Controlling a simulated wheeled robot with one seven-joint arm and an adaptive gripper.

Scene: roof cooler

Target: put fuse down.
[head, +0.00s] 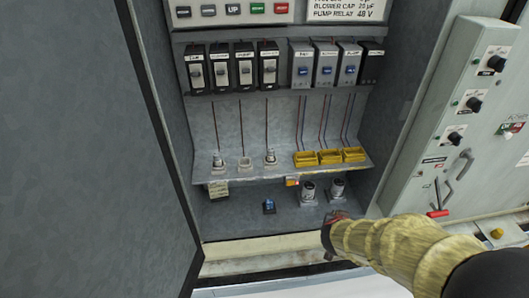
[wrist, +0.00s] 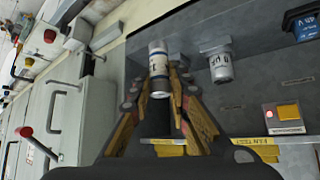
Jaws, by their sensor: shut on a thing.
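My gripper (wrist: 159,84) is shut on a pale cylinder with a dark blue band and a shiny end, taken to be the fuse (wrist: 159,66). It sits between the two orange-padded fingers in the wrist view. In the head view my gripper (head: 334,226) is at the cabinet's lower front edge, right of centre, and the fuse cannot be made out there. Whether the fuse touches the cabinet floor (head: 240,219) behind it I cannot tell. Several fuse holders stand on the shelf (head: 235,175), at its left.
Two pale cylinders (head: 308,190) (head: 337,187) stand on the cabinet floor; one, marked µF, shows in the wrist view (wrist: 220,67). A blue block (head: 269,206) sits left of them. Yellow holders (head: 330,156) line the shelf. A switch panel (head: 465,130) stands right.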

